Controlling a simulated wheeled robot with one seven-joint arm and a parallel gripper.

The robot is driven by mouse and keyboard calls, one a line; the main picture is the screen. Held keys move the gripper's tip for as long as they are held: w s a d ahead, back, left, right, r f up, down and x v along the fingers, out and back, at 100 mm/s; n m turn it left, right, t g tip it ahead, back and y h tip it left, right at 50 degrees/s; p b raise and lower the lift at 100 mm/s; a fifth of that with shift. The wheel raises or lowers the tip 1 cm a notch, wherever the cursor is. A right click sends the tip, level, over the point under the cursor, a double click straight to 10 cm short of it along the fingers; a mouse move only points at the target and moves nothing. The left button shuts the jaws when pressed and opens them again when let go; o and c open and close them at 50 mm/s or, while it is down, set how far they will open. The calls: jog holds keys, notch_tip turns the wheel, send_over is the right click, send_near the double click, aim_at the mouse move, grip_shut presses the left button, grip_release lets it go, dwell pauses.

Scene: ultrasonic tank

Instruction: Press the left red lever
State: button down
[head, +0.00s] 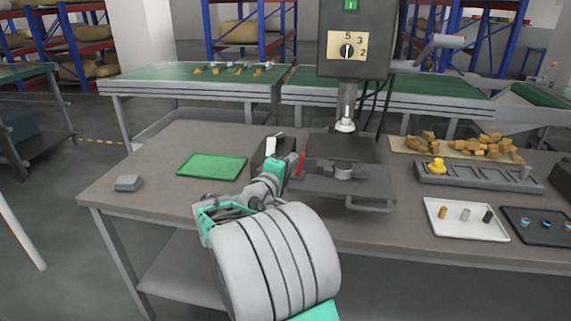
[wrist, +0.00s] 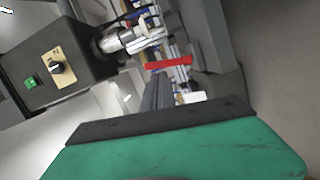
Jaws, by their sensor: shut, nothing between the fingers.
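A red lever (head: 300,164) stands at the left side of the press on the table. In the wrist view a red bar (wrist: 168,62) lies just past my fingertips; I cannot tell whether they touch. I see one red lever; a second is not visible. My gripper (wrist: 158,80) is shut and empty, its dark fingers pointing toward the machine. In the head view my arm covers part of the lever's surroundings, and the fingers are hard to make out there.
The press head (head: 354,38) with a dial hangs above its grey base plate (head: 368,183). A dark block with a white piece (head: 271,147) stands beside the lever. A white tray (head: 465,235) and grey rack (head: 450,180) are right.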

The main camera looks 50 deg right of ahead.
jog(key=a+r, duration=0.3)
jog(key=a, duration=0.8)
jog(key=shift+s, duration=0.3)
jog(key=shift+a+p, duration=0.15)
jog(key=shift+p, duration=0.25)
